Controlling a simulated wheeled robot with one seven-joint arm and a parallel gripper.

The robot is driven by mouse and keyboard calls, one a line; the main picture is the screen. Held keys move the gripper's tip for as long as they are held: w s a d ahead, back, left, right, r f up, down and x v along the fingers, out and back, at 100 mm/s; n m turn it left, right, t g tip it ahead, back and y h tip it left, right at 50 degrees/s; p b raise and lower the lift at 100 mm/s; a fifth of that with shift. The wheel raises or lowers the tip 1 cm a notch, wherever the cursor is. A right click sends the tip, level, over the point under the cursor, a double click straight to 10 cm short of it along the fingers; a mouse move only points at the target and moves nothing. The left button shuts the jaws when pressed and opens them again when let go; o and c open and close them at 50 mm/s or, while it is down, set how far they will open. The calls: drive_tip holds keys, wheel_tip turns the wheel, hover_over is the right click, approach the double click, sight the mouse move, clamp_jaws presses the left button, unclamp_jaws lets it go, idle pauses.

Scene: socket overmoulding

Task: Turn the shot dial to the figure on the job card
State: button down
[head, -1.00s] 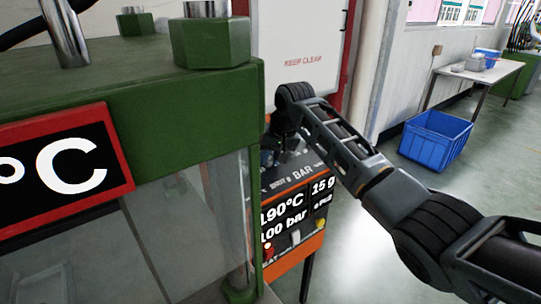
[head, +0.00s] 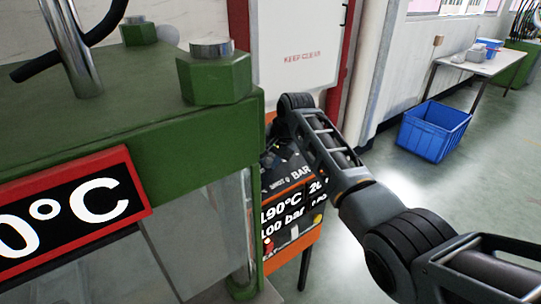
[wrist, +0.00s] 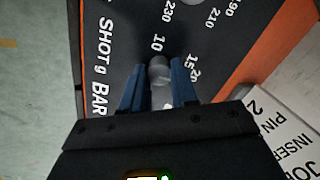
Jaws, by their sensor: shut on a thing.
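The shot dial (wrist: 158,70) is a small grey knob on the dark control panel (wrist: 112,20), among the marks 10, 15 and 20 beside "SHOT g". My gripper (wrist: 159,88) is shut on it, one blue finger on each side. The fingers hide part of the dial, and I cannot see a pointer on it. In the head view the panel's readout (head: 285,216) shows 190°C, 100 bar and a shot figure that starts with 2, its rest hidden by my arm. The white job card (wrist: 285,125) is cut off at lower right in the wrist view; its shot figure cannot be read.
A green press (head: 120,120) with a clear guard (head: 200,225) fills the left of the head view, close to the panel. A "KEEP CLEAR" door (head: 298,35) stands behind. A blue crate (head: 433,132) and a table (head: 490,70) are at right, with open floor around.

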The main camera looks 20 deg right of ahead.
idle(0.3)
drive_tip(key=c, duration=0.9)
unclamp_jaws()
drive_tip(key=shift+o, duration=0.2)
drive_tip(key=shift+r, duration=0.1)
drive_tip(key=v, duration=0.7)
drive_tip(key=shift+s+r+b, duration=0.2)
drive_tip(key=shift+r+b, duration=0.05)
drive_tip(key=shift+b, duration=0.05)
drive_tip(key=shift+d, duration=0.1)
